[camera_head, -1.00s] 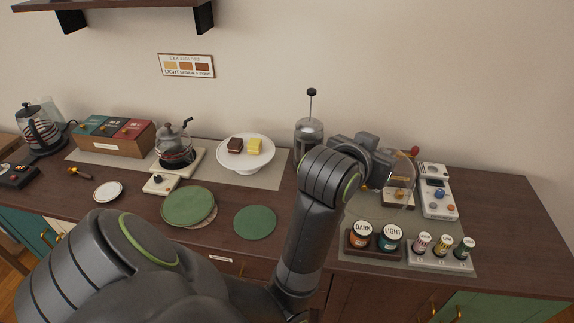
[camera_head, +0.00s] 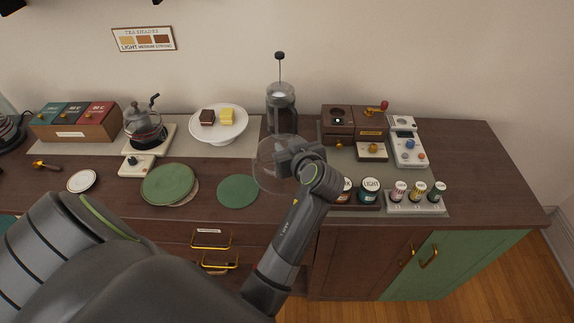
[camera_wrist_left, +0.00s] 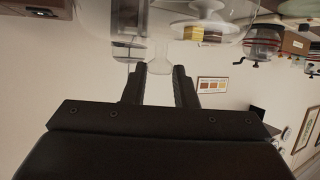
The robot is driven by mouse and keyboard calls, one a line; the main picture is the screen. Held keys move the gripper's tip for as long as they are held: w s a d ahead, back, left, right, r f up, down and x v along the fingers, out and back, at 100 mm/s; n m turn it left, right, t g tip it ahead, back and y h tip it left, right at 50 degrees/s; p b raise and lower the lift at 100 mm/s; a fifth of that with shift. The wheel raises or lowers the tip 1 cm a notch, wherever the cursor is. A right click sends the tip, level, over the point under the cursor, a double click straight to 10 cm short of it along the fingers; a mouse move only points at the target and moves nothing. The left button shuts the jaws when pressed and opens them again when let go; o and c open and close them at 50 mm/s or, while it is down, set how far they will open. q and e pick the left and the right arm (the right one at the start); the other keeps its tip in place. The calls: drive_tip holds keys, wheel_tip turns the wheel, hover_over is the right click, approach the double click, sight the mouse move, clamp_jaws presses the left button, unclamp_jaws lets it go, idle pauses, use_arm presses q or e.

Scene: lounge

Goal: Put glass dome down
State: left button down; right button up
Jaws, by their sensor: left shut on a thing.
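My left gripper (camera_head: 290,160) is shut on the glass dome (camera_head: 264,172), a clear, see-through cover. I hold it over the counter, to the right of the green round mat (camera_head: 237,191) and in front of the French press. In the left wrist view the dome's knob (camera_wrist_left: 160,62) sits between the two fingers, and its clear wall spreads across the top of that view. The white cake stand (camera_head: 218,138) stands uncovered at the back, with a brown cake piece (camera_head: 207,117) and a yellow one (camera_head: 227,117) on it. My right gripper is not in view.
The French press (camera_head: 281,105) stands tall behind the dome. A green plate (camera_head: 167,184) lies left of the mat. A glass teapot (camera_head: 146,130) stands left of the cake stand. Jars labelled LIGHT (camera_head: 370,190) and small bottles (camera_head: 419,193) stand to the right.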

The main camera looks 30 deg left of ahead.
use_arm(q)
drive_tip(key=shift+f, duration=0.85)
wheel_tip(320, 180, down, 3)
drive_tip(key=shift+f+p, duration=0.1)
drive_tip(key=shift+p, duration=0.35)
drive_tip(key=shift+f, duration=0.15)
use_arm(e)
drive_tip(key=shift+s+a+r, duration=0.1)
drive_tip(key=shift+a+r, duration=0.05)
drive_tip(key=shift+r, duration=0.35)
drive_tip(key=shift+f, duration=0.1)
use_arm(q)
drive_tip(key=shift+f+b, duration=0.35)
drive_tip(key=shift+b, duration=0.05)
drive_tip(key=c, duration=1.2)
unclamp_jaws()
drive_tip(key=shift+o, duration=0.2)
drive_tip(key=shift+r, duration=0.1)
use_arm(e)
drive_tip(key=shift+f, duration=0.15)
use_arm(q)
drive_tip(key=shift+r, duration=0.15)
